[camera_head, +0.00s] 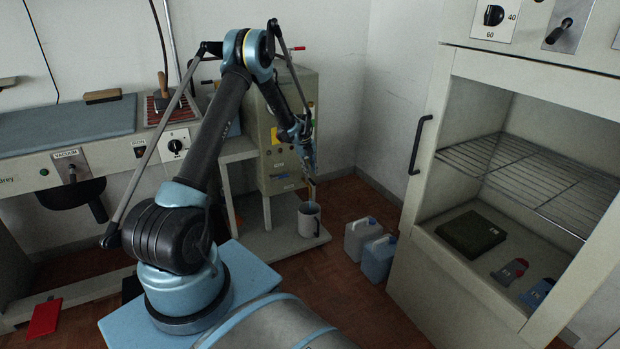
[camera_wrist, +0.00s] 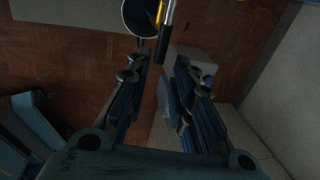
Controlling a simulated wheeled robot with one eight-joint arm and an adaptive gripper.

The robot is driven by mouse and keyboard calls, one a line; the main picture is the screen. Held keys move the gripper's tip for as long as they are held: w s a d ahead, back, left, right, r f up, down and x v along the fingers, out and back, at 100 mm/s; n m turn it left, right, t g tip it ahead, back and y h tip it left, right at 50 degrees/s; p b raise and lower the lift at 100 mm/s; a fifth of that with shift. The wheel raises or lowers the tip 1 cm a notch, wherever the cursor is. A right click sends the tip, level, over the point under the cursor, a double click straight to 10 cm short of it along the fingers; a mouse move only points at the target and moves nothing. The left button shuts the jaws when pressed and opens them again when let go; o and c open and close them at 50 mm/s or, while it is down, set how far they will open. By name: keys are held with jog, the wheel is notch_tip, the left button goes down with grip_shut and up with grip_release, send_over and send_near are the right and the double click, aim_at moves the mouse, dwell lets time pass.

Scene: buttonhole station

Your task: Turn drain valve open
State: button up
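The drain valve shows in the wrist view as a brass-coloured pipe with a black lever (camera_wrist: 164,42) at the top centre. My gripper (camera_wrist: 158,70) is open, its two blue-black fingers pointing toward the lever. The lever's lower end appears between the fingertips in the picture; I cannot tell whether they touch it. In the head view my gripper (camera_head: 311,182) hangs at the lower right of the beige boiler cabinet (camera_head: 281,165) and hides most of the valve. A grey mug (camera_head: 309,221) stands below, and its rim also shows in the wrist view (camera_wrist: 128,22).
Two canisters, one white (camera_head: 360,238) and one blue (camera_head: 378,260), stand on the floor right of the mug. A cabinet with a wire rack (camera_head: 545,178) stands at the right. An ironing table (camera_head: 70,130) is at the left.

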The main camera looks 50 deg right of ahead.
jog(key=shift+w+a+r, duration=0.1)
jog(key=shift+a+r, duration=0.05)
jog(key=shift+r, duration=0.75)
jog(key=shift+a+r, duration=0.2)
jog(key=shift+r, duration=0.65)
jog(key=shift+w+a+r, duration=0.1)
jog(key=shift+a+r, duration=0.05)
jog(key=shift+r, duration=0.75)
